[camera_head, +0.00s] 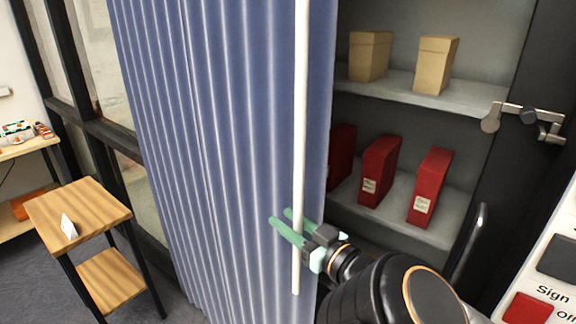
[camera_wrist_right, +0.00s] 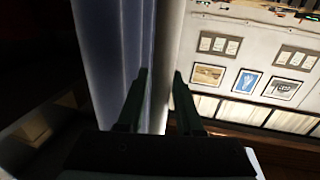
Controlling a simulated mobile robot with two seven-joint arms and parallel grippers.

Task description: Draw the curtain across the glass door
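The blue pleated curtain (camera_head: 215,130) hangs in the middle of the head view. A thin white rod (camera_head: 301,110) hangs upright in front of its right part. Glass panes in a dark frame (camera_head: 98,60), which look like the glass door, show left of the curtain; the curtain hides what is behind it. My right gripper (camera_head: 281,222) is at the rod's lower part, fingers pointing left across the curtain. In the right wrist view its fingers (camera_wrist_right: 160,75) are apart, with a pale upright strip, seemingly the rod, between them. Whether they touch it is unclear. My left gripper is not in view.
Right of the curtain, an open shelf unit (camera_head: 440,92) holds tan boxes (camera_head: 437,62) and red boxes (camera_head: 380,170). A dark door with a metal latch (camera_head: 528,116) stands at far right. A small wooden table (camera_head: 85,210) stands at left, with grey floor around it.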

